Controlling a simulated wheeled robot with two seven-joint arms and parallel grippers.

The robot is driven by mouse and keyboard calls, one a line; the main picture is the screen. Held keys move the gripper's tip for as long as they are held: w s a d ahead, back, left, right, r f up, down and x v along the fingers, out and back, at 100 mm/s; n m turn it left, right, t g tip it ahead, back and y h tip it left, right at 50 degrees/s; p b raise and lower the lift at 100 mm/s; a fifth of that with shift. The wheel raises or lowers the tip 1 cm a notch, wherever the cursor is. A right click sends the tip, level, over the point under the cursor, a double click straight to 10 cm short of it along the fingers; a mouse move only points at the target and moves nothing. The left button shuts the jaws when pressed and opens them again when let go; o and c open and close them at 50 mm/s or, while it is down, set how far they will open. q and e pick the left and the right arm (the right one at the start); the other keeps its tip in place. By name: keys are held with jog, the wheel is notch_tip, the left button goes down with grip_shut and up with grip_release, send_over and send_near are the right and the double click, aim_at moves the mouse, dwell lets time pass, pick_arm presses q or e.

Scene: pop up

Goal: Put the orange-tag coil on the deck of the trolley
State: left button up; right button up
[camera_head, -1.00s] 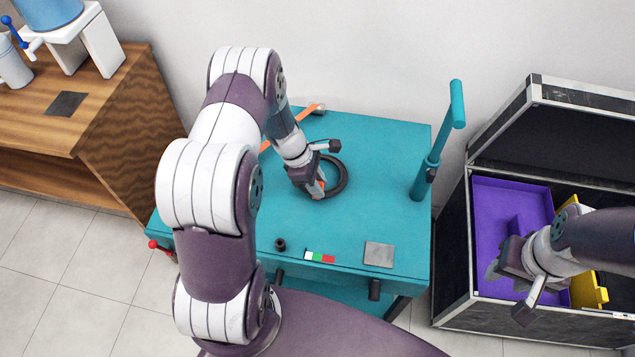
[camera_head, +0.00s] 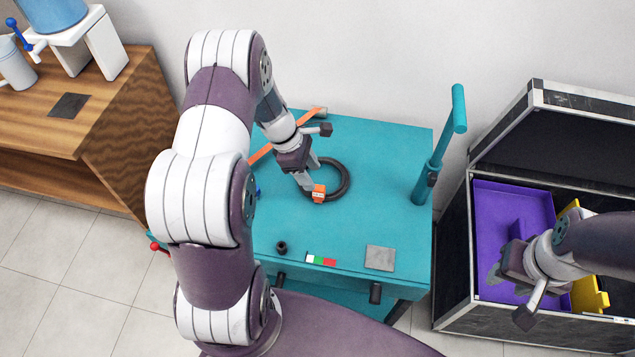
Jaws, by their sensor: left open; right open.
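A dark ring-shaped coil (camera_head: 343,184) with an orange tag (camera_head: 319,193) on its near left side lies flat on the teal trolley's top deck (camera_head: 375,150). My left gripper (camera_head: 309,175) is open and empty at the coil's left side, just behind the tag; whether its fingers touch the coil I cannot tell. My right gripper (camera_head: 510,292) is open and empty over the open case at the right.
An upright teal handle (camera_head: 437,150) stands at the deck's right side. An orange strip (camera_head: 261,152), a small dark cylinder (camera_head: 281,248), a coloured strip (camera_head: 321,260) and a grey plate (camera_head: 380,258) lie on the deck. The black case (camera_head: 455,265) holds a purple tray (camera_head: 485,215).

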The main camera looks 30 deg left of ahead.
pick_arm(q)
jog(key=w+v, duration=0.1)
jog(key=v, duration=0.4)
jog(key=s+d+r+m+y, duration=0.1)
jog(key=s+d+r+m, duration=0.2)
jog(key=m, duration=0.4)
jog(key=s+d+r+m+y+p, duration=0.1)
jog(key=s+d+r+m, duration=0.2)
jog(key=s+m, duration=0.3)
jog(key=s+d+r+m+y, duration=0.2)
jog(key=s+d+r+m, duration=0.1)
jog(key=m, duration=0.5)
jog(key=shift+s+d+r+p, duration=0.25)
jog(key=shift+s+r, duration=0.35)
jog(key=shift+s, duration=0.5)
jog(key=shift+a, duration=0.1)
